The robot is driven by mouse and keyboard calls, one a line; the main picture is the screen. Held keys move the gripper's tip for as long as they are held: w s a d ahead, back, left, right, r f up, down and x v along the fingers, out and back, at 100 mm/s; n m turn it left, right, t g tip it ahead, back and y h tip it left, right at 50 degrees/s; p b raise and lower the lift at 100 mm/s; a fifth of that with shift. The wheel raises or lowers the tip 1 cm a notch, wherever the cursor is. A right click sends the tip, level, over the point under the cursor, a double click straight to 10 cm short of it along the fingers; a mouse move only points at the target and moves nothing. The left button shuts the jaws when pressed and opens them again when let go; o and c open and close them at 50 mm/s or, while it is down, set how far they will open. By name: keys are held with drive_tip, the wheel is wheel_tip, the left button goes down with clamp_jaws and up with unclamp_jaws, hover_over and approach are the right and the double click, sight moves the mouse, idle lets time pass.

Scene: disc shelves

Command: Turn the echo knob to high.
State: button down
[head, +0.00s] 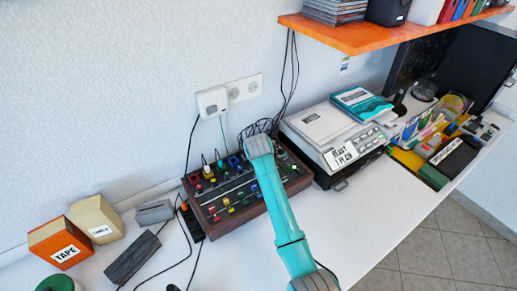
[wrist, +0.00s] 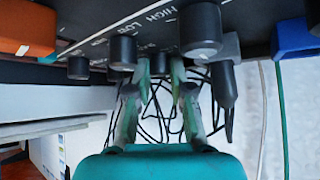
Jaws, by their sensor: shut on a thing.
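The mixer-like box (head: 213,233) with wooden sides and a dark panel of coloured knobs stands on the white desk in the head view. My teal arm reaches over its right part and hides my gripper there. In the wrist view my gripper (wrist: 160,70) has its two green fingertips at the panel, on either side of a small dark knob (wrist: 159,61), shut on it. The words HIGH and LOW show on the panel just above. No echo label is readable, and the knob's pointer cannot be made out.
In the wrist view other dark knobs (wrist: 122,51) and a larger one (wrist: 200,28) sit close beside the fingers. A grey printer-like device (head: 325,130) stands right of the box. Black cables (head: 262,127) hang behind it. An orange shelf (head: 375,38) is above.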

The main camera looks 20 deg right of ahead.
idle(0.3)
drive_tip(key=c, duration=1.3)
unclamp_jaws()
drive_tip(key=shift+r, duration=0.1)
drive_tip(key=v, duration=1.2)
